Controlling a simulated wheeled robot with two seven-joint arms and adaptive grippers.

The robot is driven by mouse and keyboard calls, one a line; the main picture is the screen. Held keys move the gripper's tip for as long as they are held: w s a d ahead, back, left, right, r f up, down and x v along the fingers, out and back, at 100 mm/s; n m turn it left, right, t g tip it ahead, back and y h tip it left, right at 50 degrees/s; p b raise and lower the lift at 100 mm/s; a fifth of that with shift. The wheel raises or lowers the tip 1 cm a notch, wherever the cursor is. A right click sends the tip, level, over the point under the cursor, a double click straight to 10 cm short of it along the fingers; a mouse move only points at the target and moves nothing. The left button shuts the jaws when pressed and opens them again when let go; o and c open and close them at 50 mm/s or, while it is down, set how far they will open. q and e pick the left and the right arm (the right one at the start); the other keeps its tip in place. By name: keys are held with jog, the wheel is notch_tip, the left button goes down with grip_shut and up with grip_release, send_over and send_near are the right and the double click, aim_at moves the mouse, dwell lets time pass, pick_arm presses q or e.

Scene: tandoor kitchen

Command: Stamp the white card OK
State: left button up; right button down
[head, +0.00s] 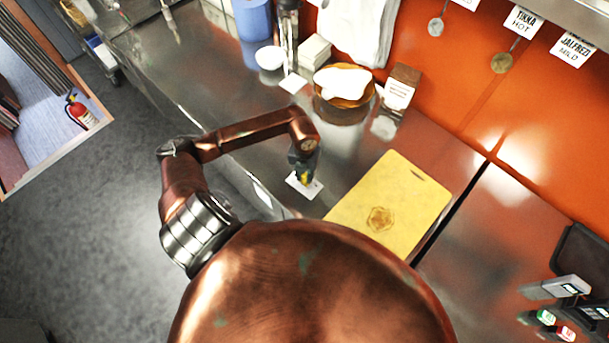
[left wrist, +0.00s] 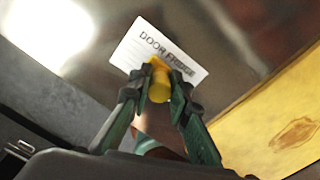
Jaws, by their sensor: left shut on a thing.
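A white card (head: 313,190) lies on the steel counter, left of the yellow cutting board. In the left wrist view the white card (left wrist: 133,46) shows printed dark lettering that seems to read "DOOR FRIDGE". My left gripper (head: 304,174) is over the card and hides part of it. In the left wrist view the left gripper (left wrist: 160,98) is shut on a small yellow cylinder (left wrist: 159,82), perhaps the stamp. The cylinder overlaps the card's lower edge; I cannot tell whether it touches the card. Its underside is hidden. My right gripper is not in view.
The cutting board (head: 392,205) lies close to the right of the card. Behind are a brown bowl with white contents (head: 343,85), a brown box (head: 401,88), a white bowl (head: 269,58) and another small white card (head: 293,84). Labelled devices (head: 555,287) stand at lower right.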

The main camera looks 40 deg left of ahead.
pick_arm(q)
jog(key=shift+f+b, duration=0.5)
jog(key=shift+f, duration=0.15)
dwell(1.5)
jog(key=shift+r, duration=0.1)
jog(key=shift+r+p, duration=0.65)
jog(key=shift+r, duration=0.25)
jog(key=shift+r+p, duration=1.6)
jog(key=shift+r, duration=1.05)
